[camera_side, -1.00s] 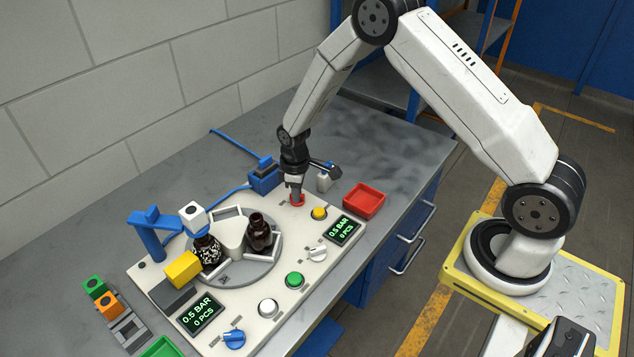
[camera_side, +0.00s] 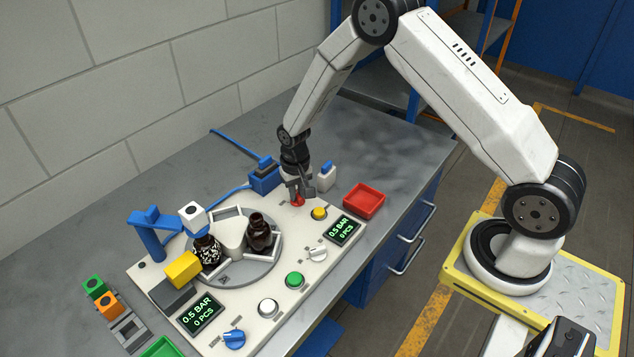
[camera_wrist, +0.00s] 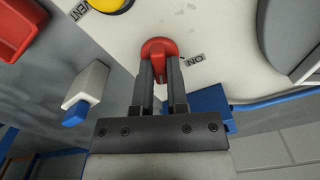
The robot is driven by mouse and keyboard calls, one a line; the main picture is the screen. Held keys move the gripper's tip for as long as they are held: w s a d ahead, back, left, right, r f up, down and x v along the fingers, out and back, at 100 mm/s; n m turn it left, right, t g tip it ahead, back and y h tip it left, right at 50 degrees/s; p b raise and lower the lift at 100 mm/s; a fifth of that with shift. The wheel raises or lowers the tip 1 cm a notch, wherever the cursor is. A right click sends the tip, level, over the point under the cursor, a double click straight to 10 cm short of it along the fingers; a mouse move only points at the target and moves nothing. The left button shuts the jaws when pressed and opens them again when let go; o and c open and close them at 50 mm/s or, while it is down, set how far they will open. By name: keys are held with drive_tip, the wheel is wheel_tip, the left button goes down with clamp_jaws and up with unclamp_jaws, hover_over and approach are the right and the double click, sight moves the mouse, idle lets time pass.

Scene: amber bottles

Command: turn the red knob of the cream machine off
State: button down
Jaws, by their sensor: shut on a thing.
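The red knob (camera_wrist: 158,48) is at the far end of the cream machine's top (camera_side: 262,323), with the label "ON" (camera_wrist: 192,57) beside it in the wrist view. My gripper (camera_wrist: 160,70) is shut on the knob's raised grip, one finger on each side. In the side view my gripper (camera_side: 297,194) points down at the machine's far corner and partly hides the red knob (camera_side: 297,201). The knob's pointing mark cannot be made out clearly.
A yellow button (camera_side: 319,213) and a display (camera_side: 342,230) are close to the knob. A red tray (camera_side: 364,201) and a white block with a blue top (camera_side: 326,178) stand nearby. A blue box (camera_side: 264,178) is behind. Brown bottles (camera_side: 259,233) stand on the grey turntable.

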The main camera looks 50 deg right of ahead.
sight(298, 195)
drive_tip(key=m, duration=0.4)
drive_tip(key=shift+s, duration=0.1)
idle(0.5)
drive_tip(key=c, duration=0.6)
unclamp_jaws()
drive_tip(key=shift+c, duration=0.2)
drive_tip(key=shift+r, duration=3.9)
drive_tip(key=s+a+r+n+t, duration=0.1)
drive_tip(key=s+r+n, duration=0.3)
drive_tip(key=s, duration=0.5)
drive_tip(key=s+a+r+n+t, duration=0.1)
drive_tip(key=s+r+n, duration=0.3)
drive_tip(key=s, duration=0.5)
drive_tip(key=shift+a+r+n+t, duration=0.3)
drive_tip(key=shift+a+r+n, duration=0.1)
